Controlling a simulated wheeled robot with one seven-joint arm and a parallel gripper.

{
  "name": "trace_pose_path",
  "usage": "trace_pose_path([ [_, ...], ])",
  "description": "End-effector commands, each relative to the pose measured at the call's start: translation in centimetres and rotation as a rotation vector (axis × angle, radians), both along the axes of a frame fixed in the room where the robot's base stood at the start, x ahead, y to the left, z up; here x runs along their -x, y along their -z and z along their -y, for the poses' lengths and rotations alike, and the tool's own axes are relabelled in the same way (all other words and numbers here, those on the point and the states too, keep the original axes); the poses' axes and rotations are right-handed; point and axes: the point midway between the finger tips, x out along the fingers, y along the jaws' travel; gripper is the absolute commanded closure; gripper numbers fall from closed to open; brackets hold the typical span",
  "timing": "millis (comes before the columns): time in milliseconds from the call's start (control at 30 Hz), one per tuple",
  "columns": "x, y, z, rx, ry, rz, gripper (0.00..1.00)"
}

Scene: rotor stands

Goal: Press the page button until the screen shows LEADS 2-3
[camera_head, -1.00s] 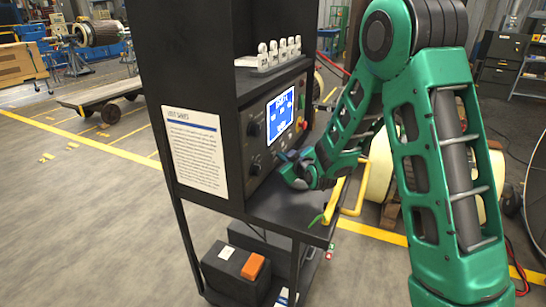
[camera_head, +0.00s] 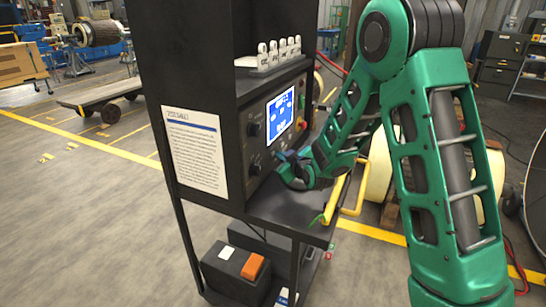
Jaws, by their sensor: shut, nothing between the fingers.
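The screen (camera_head: 280,116) is a lit blue display with white markings, on the front panel (camera_head: 255,158) of a dark cabinet. Its writing is too small to read. My gripper (camera_head: 283,157) is at the panel just below the screen. It is shut and empty, and its fingertips are small and partly hidden by my wrist. I cannot make out the page button, and I cannot tell whether the fingertips touch the panel. Dark round knobs (camera_head: 255,130) sit left of the screen, and a red button (camera_head: 303,125) sits to its right.
A dark shelf (camera_head: 262,208) juts out under the panel, with a yellow rail (camera_head: 336,200) at its right. White numbered tags (camera_head: 282,50) stand on a ledge above the screen. A printed sheet (camera_head: 194,150) is on the cabinet's left side.

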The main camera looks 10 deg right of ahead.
Motion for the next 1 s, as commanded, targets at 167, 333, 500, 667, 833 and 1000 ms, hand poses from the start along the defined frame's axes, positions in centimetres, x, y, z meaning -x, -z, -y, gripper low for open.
trace_pose_path([
  [167,0.0,0.0,-0.1,0.0,-0.001,0.0,1.0],
  [333,0.0,0.0,-0.1,0.0,-0.001,0.0,1.0],
  [500,0.3,-0.1,0.4,0.0,0.0,0.001,1.0],
  [667,0.8,-0.1,1.1,0.0,0.0,0.0,1.0],
  [833,0.9,-0.1,1.2,0.0,-0.001,0.0,1.0],
  [1000,0.9,-0.1,1.2,0.0,0.0,0.001,1.0],
])
